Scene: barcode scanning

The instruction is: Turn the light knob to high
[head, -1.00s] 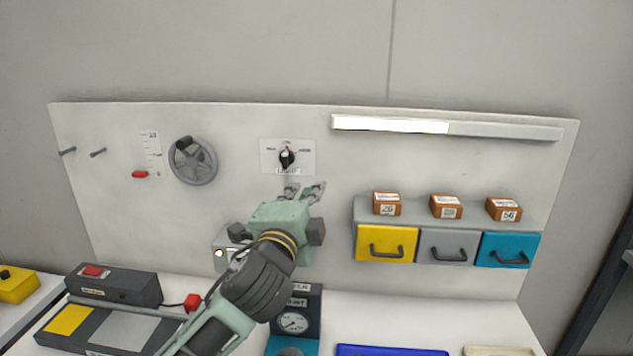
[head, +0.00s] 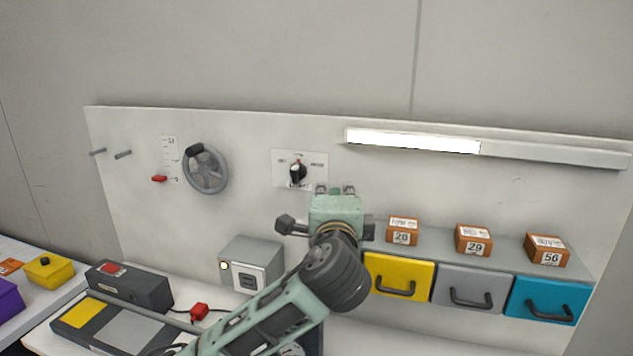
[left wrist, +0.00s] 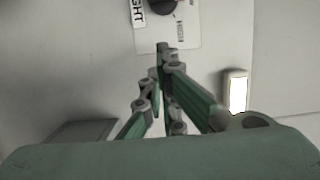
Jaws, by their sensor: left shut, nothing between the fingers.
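The black light knob (head: 298,173) sits on a white plate (head: 319,178) on the upright panel, with a small red mark near its top. The knob's edge (left wrist: 163,5) also shows at the top of the left wrist view, beside a label ending in "GHT". My left gripper (head: 335,189) is just below and right of the knob in the head view. In the left wrist view its fingertips (left wrist: 163,48) are together and empty, over the plate's lower edge and apart from the knob. The lamp bar (head: 414,141) glows along its left part. My right gripper is out of view.
Yellow, grey and blue drawers (head: 470,288) with orange boxes on top stand to the right. A grey handwheel (head: 205,170) and a red slider (head: 159,179) are to the left. A grey box (head: 252,252) sits below. The panel above the knob is clear.

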